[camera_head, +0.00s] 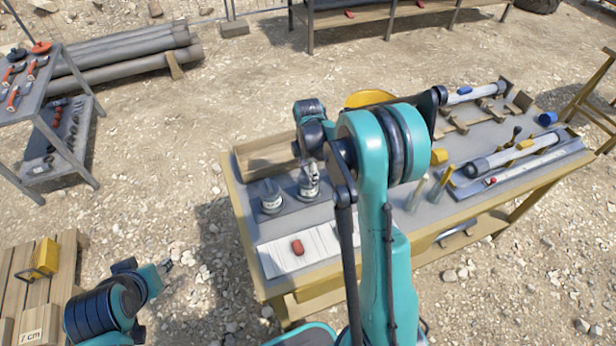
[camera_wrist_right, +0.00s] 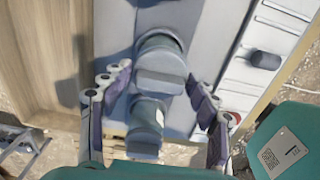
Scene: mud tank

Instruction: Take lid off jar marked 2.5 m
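Two small grey jars with pale labels stand on the workbench. The left jar (camera_head: 271,198) is clear of my arm. The right jar (camera_head: 309,187) is directly under my right gripper (camera_head: 308,163). The label writing is too small to read, so I cannot tell which is marked 2.5 m. In the wrist view the right jar's lid (camera_wrist_right: 160,68) lies between the spread fingertips of my right gripper (camera_wrist_right: 159,78), with gaps visible on both sides. The left jar (camera_wrist_right: 146,125) shows below it. My left gripper (camera_head: 166,266) is low at the left, away from the bench; its fingers are too small to judge.
A shallow wooden tray (camera_head: 262,158) lies behind the jars. A pale ruled sheet (camera_head: 275,257) with a red object (camera_head: 297,247) lies in front. Tubes (camera_head: 515,155) and upright tools fill the bench's right side. A tool cart (camera_head: 50,100) stands at far left.

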